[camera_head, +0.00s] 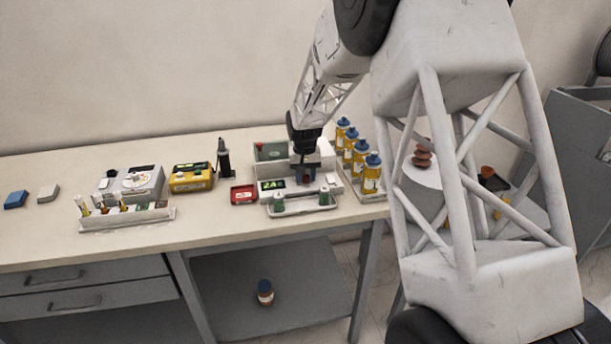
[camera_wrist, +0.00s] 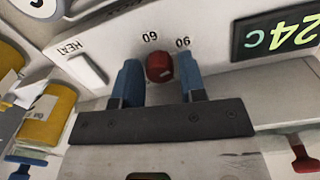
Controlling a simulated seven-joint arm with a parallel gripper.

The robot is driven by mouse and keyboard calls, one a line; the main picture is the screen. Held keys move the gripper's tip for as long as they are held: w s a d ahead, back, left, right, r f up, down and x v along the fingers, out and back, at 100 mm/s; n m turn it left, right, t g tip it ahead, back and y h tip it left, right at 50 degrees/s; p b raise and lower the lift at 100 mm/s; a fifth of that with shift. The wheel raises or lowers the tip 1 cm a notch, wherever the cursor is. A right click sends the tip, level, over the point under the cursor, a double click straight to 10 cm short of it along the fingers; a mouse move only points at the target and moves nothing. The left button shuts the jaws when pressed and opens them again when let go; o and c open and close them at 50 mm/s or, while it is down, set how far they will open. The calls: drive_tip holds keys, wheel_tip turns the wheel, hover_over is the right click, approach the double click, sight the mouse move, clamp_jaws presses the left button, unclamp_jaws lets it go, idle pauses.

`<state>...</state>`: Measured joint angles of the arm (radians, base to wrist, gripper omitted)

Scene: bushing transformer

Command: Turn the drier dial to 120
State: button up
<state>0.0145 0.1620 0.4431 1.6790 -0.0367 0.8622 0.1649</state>
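The drier (camera_head: 272,186) stands on the bench, with a small lit display reading about 24 C. In the wrist view its white front panel carries a red dial (camera_wrist: 159,67), the marks 60 (camera_wrist: 150,37) and 90 (camera_wrist: 183,42), a HEAT label and the display (camera_wrist: 280,32). These appear upside down. No 120 mark is visible. My gripper (camera_wrist: 161,80) has its two blue fingers on either side of the dial, with narrow gaps showing, so it looks open around it. In the head view my gripper (camera_head: 306,172) is at the drier's front and hides the dial.
Blue-capped yellow bottles (camera_head: 371,173) stand close to the right of the drier. A rack with green-based parts (camera_head: 302,203) is just in front.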

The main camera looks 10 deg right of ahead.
sight(306, 176)
drive_tip(key=shift+a+r, duration=0.1)
drive_tip(key=shift+r, duration=3.75)
drive_tip(key=shift+n, duration=0.3)
drive_tip(key=n, duration=0.4)
drive_tip(key=shift+n, duration=0.4)
drive_tip(key=n, duration=0.4)
drive_tip(key=shift+n, duration=0.3)
drive_tip(key=shift+f, duration=3.85)
drive_tip(key=c, duration=0.7)
